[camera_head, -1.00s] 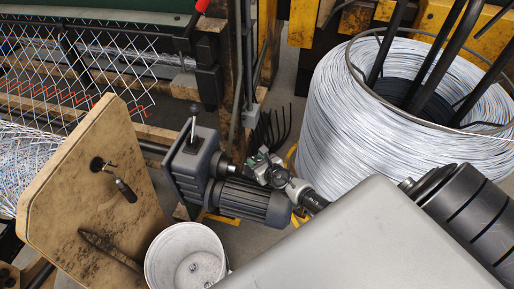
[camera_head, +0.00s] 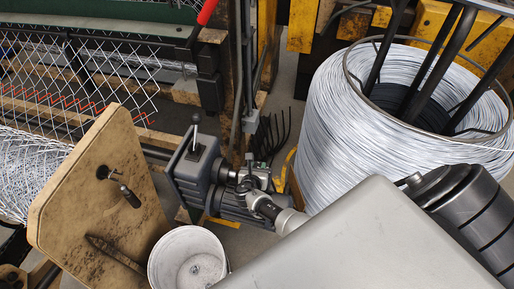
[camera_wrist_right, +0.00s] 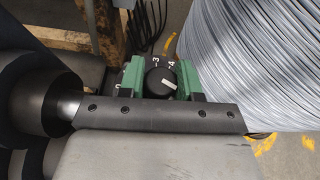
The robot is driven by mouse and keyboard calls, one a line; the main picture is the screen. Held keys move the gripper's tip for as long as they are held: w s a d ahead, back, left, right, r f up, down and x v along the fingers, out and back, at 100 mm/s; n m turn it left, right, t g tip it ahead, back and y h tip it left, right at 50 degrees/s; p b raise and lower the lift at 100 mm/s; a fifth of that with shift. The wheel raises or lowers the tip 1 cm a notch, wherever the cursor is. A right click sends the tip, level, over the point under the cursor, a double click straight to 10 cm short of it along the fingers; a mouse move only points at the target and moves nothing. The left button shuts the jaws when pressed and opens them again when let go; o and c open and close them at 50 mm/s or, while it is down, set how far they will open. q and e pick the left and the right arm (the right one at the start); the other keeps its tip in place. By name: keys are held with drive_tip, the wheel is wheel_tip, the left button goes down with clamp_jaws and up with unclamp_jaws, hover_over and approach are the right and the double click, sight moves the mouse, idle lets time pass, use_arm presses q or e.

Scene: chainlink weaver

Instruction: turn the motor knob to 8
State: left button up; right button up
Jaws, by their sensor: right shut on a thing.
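The grey motor (camera_head: 195,162) with a lever on top stands at the middle of the head view. My right gripper (camera_head: 249,165) is against its right side, and the motor knob is hidden there. In the right wrist view the black knob (camera_wrist_right: 160,84) with a white pointer mark sits between the green fingers of my right gripper (camera_wrist_right: 160,76), which is shut on it. The numerals 3 and 4 show on the dial just above the knob. The pointer mark lies toward the right; the numeral it points to is hidden. My left gripper is not in view.
A large coil of wire (camera_head: 340,130) stands right of the motor, close to my right arm. A white bucket (camera_head: 186,256) and a tilted wooden board with a crank (camera_head: 80,195) are on the left. Chain-link mesh (camera_head: 110,62) hangs behind.

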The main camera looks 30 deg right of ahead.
drive_tip(key=shift+m+g+h+b, duration=0.55)
drive_tip(key=shift+m+g+h, duration=0.45)
drive_tip(key=shift+m+g, duration=0.15)
drive_tip(key=shift+d+m, duration=0.1)
drive_tip(key=shift+m, duration=0.15)
drive_tip(key=o, duration=0.9)
drive_tip(key=p+v, duration=0.2)
drive_tip(key=v, duration=0.9)
